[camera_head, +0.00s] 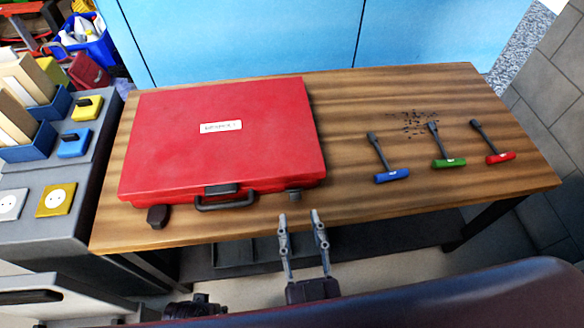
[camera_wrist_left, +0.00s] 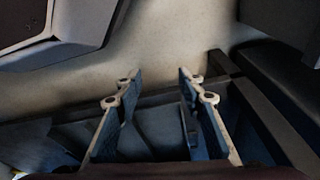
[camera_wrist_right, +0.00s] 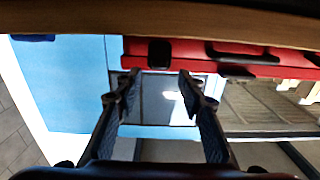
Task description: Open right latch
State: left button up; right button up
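A closed red case (camera_head: 225,135) lies on the wooden table with its dark handle (camera_head: 225,202) at the front. The right latch (camera_head: 294,195) is a small dark piece against the case's front; it also shows in the right wrist view (camera_wrist_right: 159,52). The left latch (camera_head: 158,215) is dark and sticks out from the front left corner. My right gripper (camera_head: 302,218) is open and empty, in front of the right latch and apart from it. It also shows in the right wrist view (camera_wrist_right: 156,82). My left gripper (camera_wrist_left: 155,80) is open and empty, over the floor.
The wooden table (camera_head: 350,195) also bears blue (camera_head: 390,175), green (camera_head: 448,162) and red (camera_head: 500,157) handled brushes and scattered dark bits (camera_head: 412,122). A grey counter (camera_head: 60,200) with sockets and bins stands at the left. Blue cabinets (camera_head: 250,40) are behind.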

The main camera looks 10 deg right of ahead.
aim_at(296, 199)
jog(key=shift+w, duration=3.6)
jog(key=shift+c, duration=0.3)
jog(key=shift+d+b, duration=0.1)
jog(key=shift+b, duration=0.3)
jog(key=c, duration=0.8)
